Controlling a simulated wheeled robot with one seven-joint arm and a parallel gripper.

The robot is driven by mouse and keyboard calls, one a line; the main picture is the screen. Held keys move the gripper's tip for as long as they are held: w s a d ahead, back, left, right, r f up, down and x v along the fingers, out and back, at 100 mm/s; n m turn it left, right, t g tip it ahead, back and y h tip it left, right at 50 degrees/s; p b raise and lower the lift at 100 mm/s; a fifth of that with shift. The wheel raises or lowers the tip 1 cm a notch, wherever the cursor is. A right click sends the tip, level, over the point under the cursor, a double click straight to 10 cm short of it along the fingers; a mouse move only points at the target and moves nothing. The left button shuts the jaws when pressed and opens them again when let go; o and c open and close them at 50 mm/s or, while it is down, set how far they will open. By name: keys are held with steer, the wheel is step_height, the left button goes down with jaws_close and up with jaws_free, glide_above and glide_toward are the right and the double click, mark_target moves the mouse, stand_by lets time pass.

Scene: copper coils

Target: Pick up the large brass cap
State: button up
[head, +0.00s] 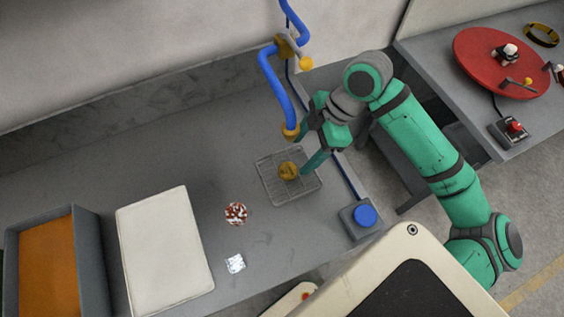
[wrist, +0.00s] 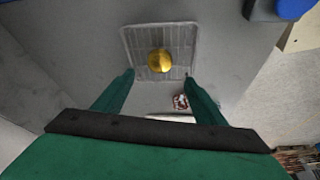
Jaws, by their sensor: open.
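The large brass cap (head: 288,170) is a round, gold-coloured piece lying in a shallow wire basket (head: 268,195) on the grey bench. In the wrist view the cap (wrist: 159,61) sits near the middle of the basket (wrist: 131,43). My gripper (head: 304,155) is above the basket, with its green fingers pointing down. In the wrist view my gripper (wrist: 161,76) is open and empty. The cap shows beyond the fingertips, between their lines, and looks apart from them.
A blue bent pipe (head: 277,88) with brass fittings stands close behind my gripper. A blue button box (head: 364,216) is right of the basket. A red-and-white ball (head: 236,213), a small silvery piece (head: 235,263), a white board (head: 163,250) and an orange-floored bin (head: 47,268) lie to the left.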

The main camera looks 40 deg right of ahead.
mark_target(288, 170)
steer(key=f, duration=0.2)
steer(key=a+f, duration=0.1)
steer(key=shift+s+f, duration=0.2)
steer(key=shift+s, duration=0.1)
steer(key=shift+w+x, duration=0.2)
steer(key=shift+x, duration=0.7)
steer(key=shift+w+x, duration=0.2)
steer(key=shift+x, duration=0.7)
steer(key=shift+w+x, duration=0.2)
steer(key=shift+x, duration=0.7)
steer(key=shift+r, duration=0.15)
steer(key=shift+c, duration=0.4)
steer(key=c, duration=1.2)
